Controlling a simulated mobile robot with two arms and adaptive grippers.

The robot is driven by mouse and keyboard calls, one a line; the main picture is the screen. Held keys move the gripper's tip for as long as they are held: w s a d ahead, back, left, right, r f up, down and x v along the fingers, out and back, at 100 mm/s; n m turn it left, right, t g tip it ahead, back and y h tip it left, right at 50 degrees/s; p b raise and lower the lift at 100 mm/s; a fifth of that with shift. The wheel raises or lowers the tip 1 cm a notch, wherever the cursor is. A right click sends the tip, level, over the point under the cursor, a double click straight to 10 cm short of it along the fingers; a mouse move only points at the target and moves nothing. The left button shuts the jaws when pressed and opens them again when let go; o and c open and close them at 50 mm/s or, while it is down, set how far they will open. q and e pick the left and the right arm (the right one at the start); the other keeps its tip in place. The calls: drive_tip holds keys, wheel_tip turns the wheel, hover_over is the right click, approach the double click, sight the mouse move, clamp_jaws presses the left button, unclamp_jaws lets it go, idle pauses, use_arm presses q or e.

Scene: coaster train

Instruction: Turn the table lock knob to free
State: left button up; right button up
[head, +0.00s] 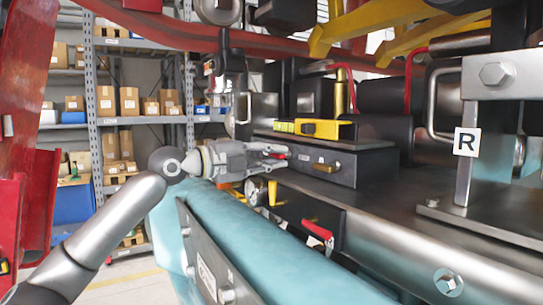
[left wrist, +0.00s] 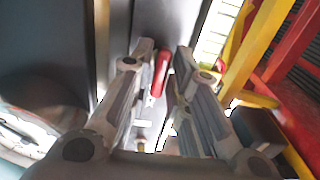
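My left gripper (head: 276,155) reaches in from the left, its fingers pointing right beside a dark metal box. In the left wrist view its two fingers (left wrist: 166,58) are spread apart. A small red handle (left wrist: 161,73) shows in the gap between them, nearer the left finger; I cannot tell whether it touches. A red piece (head: 278,157) also shows at the fingertips in the head view. Lower down are a red-gripped lever (head: 317,229) and a brass lever (head: 272,193) beside a round dial (head: 252,191). I cannot tell which part is the table lock knob. My right gripper is not in view.
The dark box (head: 335,165) with a brass handle stands on the metal table (head: 400,225), a yellow tool (head: 312,128) on top. A teal beam (head: 270,240) runs below my left gripper. A steel bracket marked R (head: 466,142) stands right. Shelves (head: 140,95) stand behind.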

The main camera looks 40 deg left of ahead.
use_arm(q)
clamp_jaws()
drive_tip(key=shift+n, duration=0.4)
drive_tip(key=n, duration=1.7)
idle(0.5)
drive_tip(key=shift+o, duration=0.9)
unclamp_jaws()
